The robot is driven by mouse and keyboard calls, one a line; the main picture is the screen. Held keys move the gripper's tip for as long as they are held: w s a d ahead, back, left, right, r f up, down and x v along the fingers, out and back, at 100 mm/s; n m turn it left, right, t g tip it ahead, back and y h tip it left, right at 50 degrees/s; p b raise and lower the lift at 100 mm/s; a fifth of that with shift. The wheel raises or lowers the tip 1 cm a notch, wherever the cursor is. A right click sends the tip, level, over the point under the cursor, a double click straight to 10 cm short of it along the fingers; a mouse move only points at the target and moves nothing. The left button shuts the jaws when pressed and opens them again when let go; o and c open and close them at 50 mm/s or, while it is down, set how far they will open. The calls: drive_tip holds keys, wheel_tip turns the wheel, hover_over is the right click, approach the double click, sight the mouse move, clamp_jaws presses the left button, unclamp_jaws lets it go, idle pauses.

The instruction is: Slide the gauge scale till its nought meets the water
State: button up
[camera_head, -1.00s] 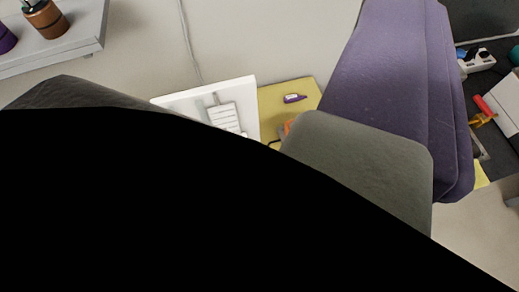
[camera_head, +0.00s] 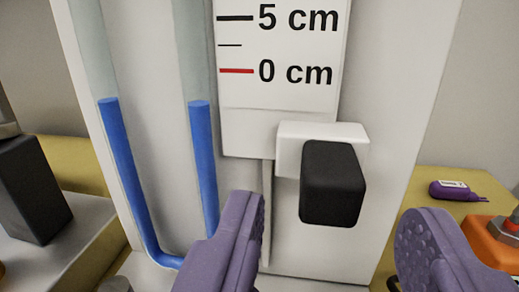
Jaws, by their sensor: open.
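The white gauge scale (camera_head: 285,118) carries printed "5 cm" and "0 cm" marks. Its red nought line (camera_head: 236,71) stands above both water tops in the picture. Blue water (camera_head: 201,140) fills the lower part of a U-shaped clear tube left of the scale, both columns about level. A black knob (camera_head: 332,185) sits on a white block (camera_head: 290,150) at the scale's lower edge, over a vertical slot. My gripper (camera_head: 332,215) is open, its purple fingers on either side of and below the knob. They look apart from it; the depth gap is hard to tell.
The white gauge board (camera_head: 385,130) stands upright on a yellow surface (camera_head: 440,200). A dark block (camera_head: 32,190) stands at left.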

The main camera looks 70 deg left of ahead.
sight(331, 210)
drive_tip(key=shift+b+x, duration=0.45)
drive_tip(key=shift+x, duration=1.95)
